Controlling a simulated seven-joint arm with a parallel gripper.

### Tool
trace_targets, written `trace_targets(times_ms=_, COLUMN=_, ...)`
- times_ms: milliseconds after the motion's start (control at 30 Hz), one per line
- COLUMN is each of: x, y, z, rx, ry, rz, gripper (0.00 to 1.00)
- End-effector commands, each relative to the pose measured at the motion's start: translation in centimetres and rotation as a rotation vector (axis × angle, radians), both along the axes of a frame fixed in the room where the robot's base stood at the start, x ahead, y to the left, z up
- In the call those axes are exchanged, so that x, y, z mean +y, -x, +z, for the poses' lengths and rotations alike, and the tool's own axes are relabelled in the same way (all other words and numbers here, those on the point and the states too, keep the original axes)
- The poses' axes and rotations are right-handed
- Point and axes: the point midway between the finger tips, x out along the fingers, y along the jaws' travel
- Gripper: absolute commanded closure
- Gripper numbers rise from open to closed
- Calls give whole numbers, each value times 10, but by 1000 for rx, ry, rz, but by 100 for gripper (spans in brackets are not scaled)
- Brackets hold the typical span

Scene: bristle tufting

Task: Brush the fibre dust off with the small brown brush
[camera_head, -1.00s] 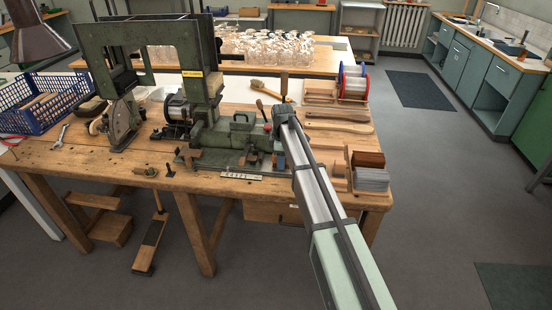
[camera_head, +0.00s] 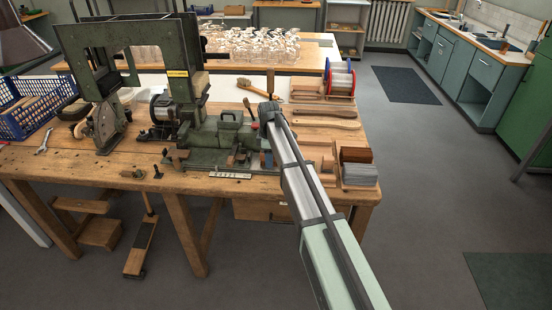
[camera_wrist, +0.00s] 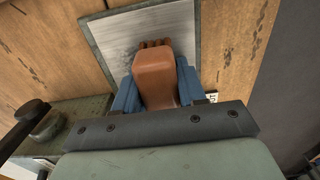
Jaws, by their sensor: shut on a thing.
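The small brown brush (camera_wrist: 157,78) is between the two blue fingers of my gripper (camera_wrist: 156,92) in the wrist view. The gripper is shut on it. Its smooth brown body faces the camera, and a row of short brown tips shows at its far end. A grey metal plate with a darker rim (camera_wrist: 112,38) lies beyond and below the brush; I cannot tell if they touch. In the head view the blue fingers (camera_head: 266,160) show at the front right of the green tufting machine (camera_head: 180,95), and the brush is not clear there. I cannot make out fibre dust.
The wooden bench (camera_head: 100,178) carries a blue crate (camera_head: 32,118) and a wrench (camera_head: 44,141) at left. Wooden handles (camera_head: 325,124), a wire spool (camera_head: 341,80) and a stack of grey sheets (camera_head: 359,174) lie at right. A long-handled brush (camera_head: 254,89) lies behind.

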Motion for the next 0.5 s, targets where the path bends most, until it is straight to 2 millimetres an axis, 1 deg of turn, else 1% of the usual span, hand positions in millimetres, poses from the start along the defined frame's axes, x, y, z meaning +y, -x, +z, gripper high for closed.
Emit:
trace_targets(times_ms=33, x=6, y=0, z=0, rx=0, ry=0, rz=1, gripper=88)
trace_targets(times_ms=300, x=30, y=0, z=0, rx=0, ry=0, rz=1, gripper=88)
trace_targets(times_ms=500, x=29, y=-19, z=0, rx=0, ry=0, rz=-1, gripper=88)
